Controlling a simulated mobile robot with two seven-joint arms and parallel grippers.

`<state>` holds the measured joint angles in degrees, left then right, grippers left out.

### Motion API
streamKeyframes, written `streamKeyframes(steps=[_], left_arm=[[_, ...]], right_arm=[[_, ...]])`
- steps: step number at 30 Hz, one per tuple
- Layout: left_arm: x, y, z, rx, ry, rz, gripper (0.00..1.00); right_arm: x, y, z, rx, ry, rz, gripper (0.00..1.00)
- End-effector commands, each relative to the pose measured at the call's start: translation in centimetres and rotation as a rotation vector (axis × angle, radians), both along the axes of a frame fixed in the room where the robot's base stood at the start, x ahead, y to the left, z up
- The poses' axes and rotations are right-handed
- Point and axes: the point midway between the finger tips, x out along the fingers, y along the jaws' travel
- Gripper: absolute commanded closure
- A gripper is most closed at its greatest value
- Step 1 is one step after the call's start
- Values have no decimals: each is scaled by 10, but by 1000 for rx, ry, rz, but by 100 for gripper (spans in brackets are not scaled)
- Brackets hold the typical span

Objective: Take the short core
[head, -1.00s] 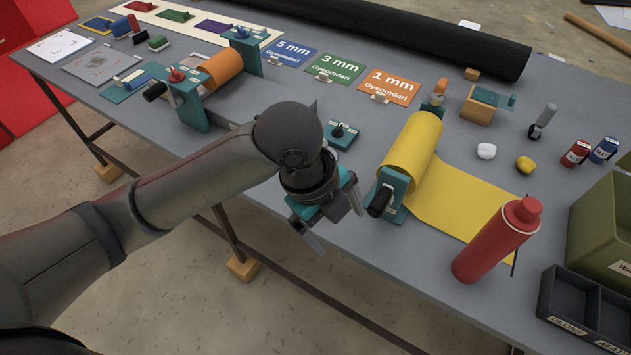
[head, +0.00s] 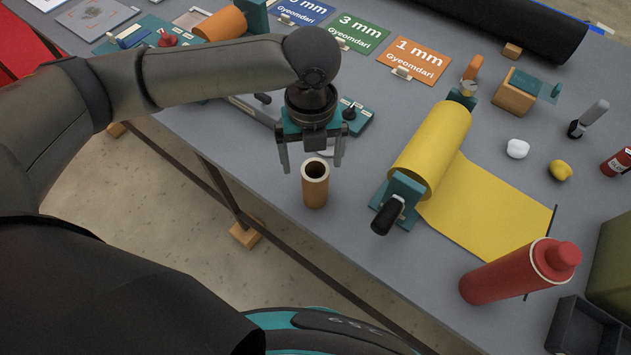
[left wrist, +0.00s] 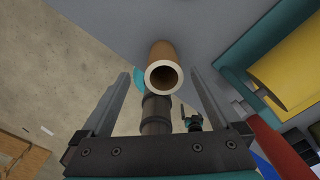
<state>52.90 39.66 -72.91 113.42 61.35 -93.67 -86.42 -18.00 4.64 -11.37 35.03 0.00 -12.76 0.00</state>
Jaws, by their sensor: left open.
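The short core (head: 315,190), a brown cardboard tube with a pale rim, stands upright near the table's front edge. My left gripper (head: 311,166) is open above it, pointing down, with one finger to each side of the core's top. In the left wrist view the core (left wrist: 163,72) shows its open end between the two spread fingers (left wrist: 161,85), with a gap on both sides. Nothing is held. My right gripper is in neither view.
A yellow roll (head: 432,148) on a teal stand with a black handle (head: 387,216) is right of the core. A teal block with a small knob (head: 357,119) is close behind the gripper. Grey tabletop is clear around the core.

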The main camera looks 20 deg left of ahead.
Motion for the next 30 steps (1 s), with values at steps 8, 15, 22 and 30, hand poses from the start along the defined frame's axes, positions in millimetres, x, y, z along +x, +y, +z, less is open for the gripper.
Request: streamKeyframes(steps=[8, 15, 22, 30], left_arm=[[0, -1, -26, -2, 0, -1, 2], [-6, -7, -59, -1, 2, 0, 2], [-5, -6, -77, -1, -2, -2, 2], [-5, -6, -76, -1, -2, -1, 11]], right_arm=[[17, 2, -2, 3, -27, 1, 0], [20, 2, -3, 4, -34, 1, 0], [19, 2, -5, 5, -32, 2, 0], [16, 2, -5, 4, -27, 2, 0]])
